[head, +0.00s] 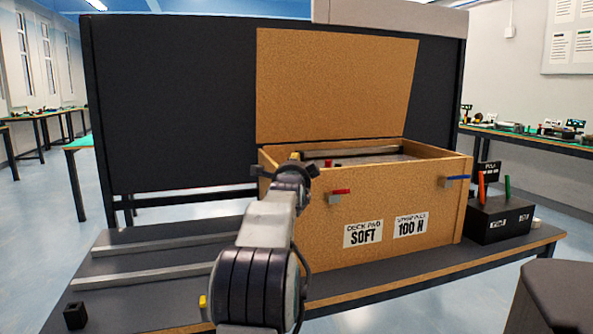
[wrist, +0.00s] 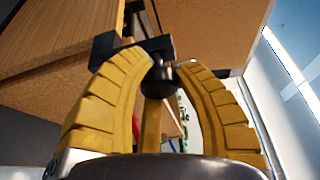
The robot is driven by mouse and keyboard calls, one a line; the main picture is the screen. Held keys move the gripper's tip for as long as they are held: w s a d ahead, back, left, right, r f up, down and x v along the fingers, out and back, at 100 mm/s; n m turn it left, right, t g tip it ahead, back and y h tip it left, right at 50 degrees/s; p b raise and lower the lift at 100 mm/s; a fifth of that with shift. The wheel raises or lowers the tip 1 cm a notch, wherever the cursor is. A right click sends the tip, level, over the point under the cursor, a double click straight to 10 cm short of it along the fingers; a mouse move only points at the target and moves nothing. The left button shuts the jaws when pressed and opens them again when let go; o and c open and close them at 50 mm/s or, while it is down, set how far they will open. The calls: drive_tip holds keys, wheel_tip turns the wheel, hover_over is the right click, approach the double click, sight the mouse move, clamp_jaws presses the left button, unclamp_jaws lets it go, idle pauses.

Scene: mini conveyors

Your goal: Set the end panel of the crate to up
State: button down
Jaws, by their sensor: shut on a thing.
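The open wooden crate (head: 390,190) stands on the dark bench, with labels reading SOFT and 100 N on its front. A tall wooden panel (head: 335,85) stands up behind its opening and looks like a raised lid. My gripper (head: 292,168) is at the crate's left end, where my arm hides most of the end panel. In the wrist view, my yellow fingers (wrist: 160,70) are closed around a black knob (wrist: 158,82) with a dark bracket (wrist: 108,48) beside it. Wooden boards (wrist: 60,40) show close behind; I cannot tell which is the end panel.
A red lever (head: 341,191) and a blue lever (head: 457,178) sit on the crate's front. A black box (head: 500,222) stands to its right. Two grey rails (head: 150,273) and a small black block (head: 75,315) lie on the bench at left. A dark partition (head: 170,100) stands behind.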

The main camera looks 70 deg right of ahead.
drive_tip(key=shift+r, duration=0.5)
drive_tip(key=c, duration=1.2)
unclamp_jaws()
drive_tip(key=shift+a, duration=0.1)
drive_tip(key=o, duration=0.3)
drive_tip(key=shift+f, duration=0.3)
drive_tip(key=shift+o, duration=0.2)
drive_tip(key=v, duration=1.2)
